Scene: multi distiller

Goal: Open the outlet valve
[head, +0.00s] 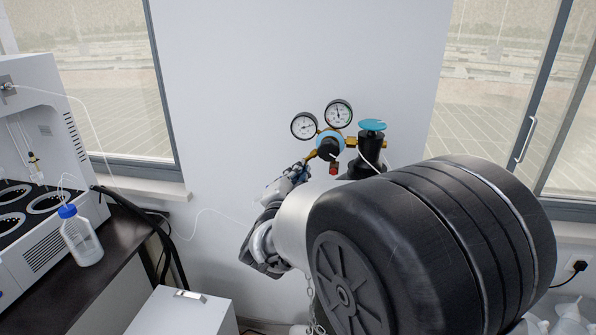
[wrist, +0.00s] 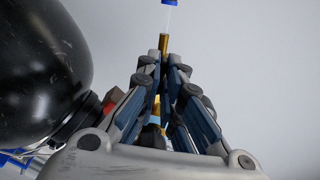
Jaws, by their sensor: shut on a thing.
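A gas regulator with a blue-ringed body and black centre knob (head: 328,148) stands in front of the wall. A brass outlet arm (head: 311,155) runs down and left from it to my gripper (head: 300,168). In the wrist view the fingers of my gripper (wrist: 167,62) are closed together around a brass part of the outlet valve (wrist: 163,42). The valve's handle is mostly hidden between the fingers. A blue end piece with a pale tube (wrist: 171,3) shows beyond the fingertips.
Two round gauges (head: 305,125) and a cylinder valve with a teal handwheel (head: 372,125) sit close by. A large black rounded body (wrist: 42,65) is left of my fingers. A dark bench (head: 115,235) holds a blue-capped bottle (head: 82,240). A white cabinet (head: 180,312) stands below.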

